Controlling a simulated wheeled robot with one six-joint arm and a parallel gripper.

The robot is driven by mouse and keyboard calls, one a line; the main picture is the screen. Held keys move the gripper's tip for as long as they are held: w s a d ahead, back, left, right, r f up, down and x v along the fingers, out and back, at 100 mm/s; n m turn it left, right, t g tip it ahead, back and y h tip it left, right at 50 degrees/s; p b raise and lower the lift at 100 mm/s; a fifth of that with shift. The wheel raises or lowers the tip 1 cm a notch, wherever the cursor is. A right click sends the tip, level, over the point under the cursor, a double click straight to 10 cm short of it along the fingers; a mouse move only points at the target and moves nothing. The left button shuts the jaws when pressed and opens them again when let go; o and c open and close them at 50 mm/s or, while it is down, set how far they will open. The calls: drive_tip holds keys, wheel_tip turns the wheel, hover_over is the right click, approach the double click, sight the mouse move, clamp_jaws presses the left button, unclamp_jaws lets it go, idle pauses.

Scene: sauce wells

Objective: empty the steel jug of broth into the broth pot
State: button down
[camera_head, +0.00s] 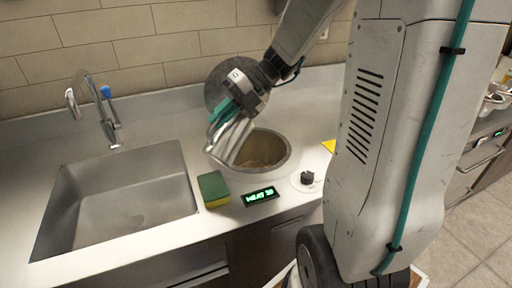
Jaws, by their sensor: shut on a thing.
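My gripper (226,110), with teal on its fingers, is shut on the steel jug (233,141). The shiny jug is tilted and hangs over the left part of a round steel well sunk in the counter, the broth pot (284,155). The pot's inside looks brownish; its left side is hidden behind the jug. I cannot see inside the jug, and no stream of broth can be made out. A round grey disc (217,76) shows behind my gripper; I cannot tell what it is.
A sink (125,190) with a tap (100,110) lies left. A green and yellow sponge (213,189) and a lit green display (261,196) are in front of the pot. A black knob (307,178) and a yellow item (329,145) are to its right. A tiled wall stands behind.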

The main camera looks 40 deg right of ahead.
drive_tip(key=shift+d+r, duration=0.15)
drive_tip(key=shift+w+d+r+y, duration=0.1)
drive_tip(key=shift+d+r+y, duration=0.2)
drive_tip(key=shift+y, duration=0.1)
drive_tip(key=shift+r, duration=0.15)
drive_tip(key=shift+w+d+m+y, duration=0.2)
drive_tip(key=shift+d+m+y, duration=0.2)
drive_tip(key=shift+d+y, duration=0.35)
